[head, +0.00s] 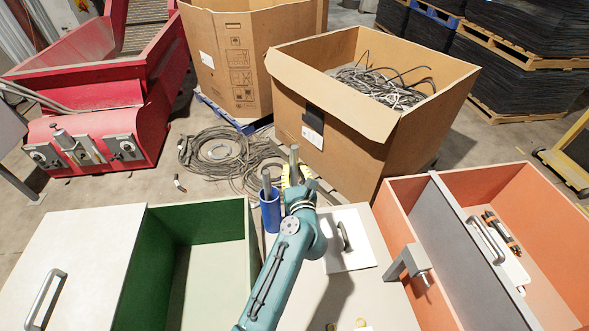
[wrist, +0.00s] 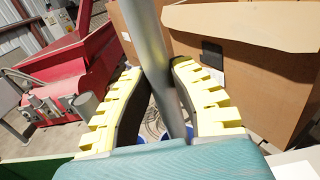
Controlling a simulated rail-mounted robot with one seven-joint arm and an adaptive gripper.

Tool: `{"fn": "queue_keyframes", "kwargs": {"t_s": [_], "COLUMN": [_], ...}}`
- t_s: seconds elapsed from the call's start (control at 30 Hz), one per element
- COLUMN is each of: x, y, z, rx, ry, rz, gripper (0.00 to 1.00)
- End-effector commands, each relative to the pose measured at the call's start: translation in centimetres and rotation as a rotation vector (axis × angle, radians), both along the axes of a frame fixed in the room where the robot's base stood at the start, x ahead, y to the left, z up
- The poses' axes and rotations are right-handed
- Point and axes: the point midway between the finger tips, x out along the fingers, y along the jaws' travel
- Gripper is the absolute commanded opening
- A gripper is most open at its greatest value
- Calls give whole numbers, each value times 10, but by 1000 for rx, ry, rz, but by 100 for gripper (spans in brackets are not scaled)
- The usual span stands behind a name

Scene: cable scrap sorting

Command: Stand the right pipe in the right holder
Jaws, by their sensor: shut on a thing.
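My gripper (head: 296,176), with yellow ribbed finger pads, is shut on a grey metal pipe (head: 294,158). In the wrist view the pipe (wrist: 152,45) stands between the two fingers (wrist: 165,90), slightly tilted in the picture. A blue cylindrical holder (head: 270,214) stands just left of my gripper with another grey pipe (head: 266,182) upright in it. In the wrist view, bits of blue (wrist: 190,132) show beside the held pipe's lower end. My gripper and arm hide the right holder in the head view, so I cannot tell whether the held pipe is inside it.
A green bin (head: 196,216) with a white lid (head: 70,250) is at left. An orange bin (head: 405,200) with a grey divider is at right. A white lid with a handle (head: 350,255) lies on the bench. Cardboard boxes (head: 345,120), coiled cables (head: 215,150) and a red machine (head: 110,110) stand behind.

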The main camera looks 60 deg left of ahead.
Motion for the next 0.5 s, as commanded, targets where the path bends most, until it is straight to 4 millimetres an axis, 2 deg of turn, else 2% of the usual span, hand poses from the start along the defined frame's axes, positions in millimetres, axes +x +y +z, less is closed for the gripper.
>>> {"fn": "queue_keyframes", "kwargs": {"t_s": [0.17,0.2,0.3,0.5], "x": [0,0,0,0], "y": [0,0,0,0], "z": [2,2,1,1], "rx": [2,2,2,1], "ry": [-2,-2,-2,0], "rz": [0,0,0,0], "gripper": [0,31,47,47]}}
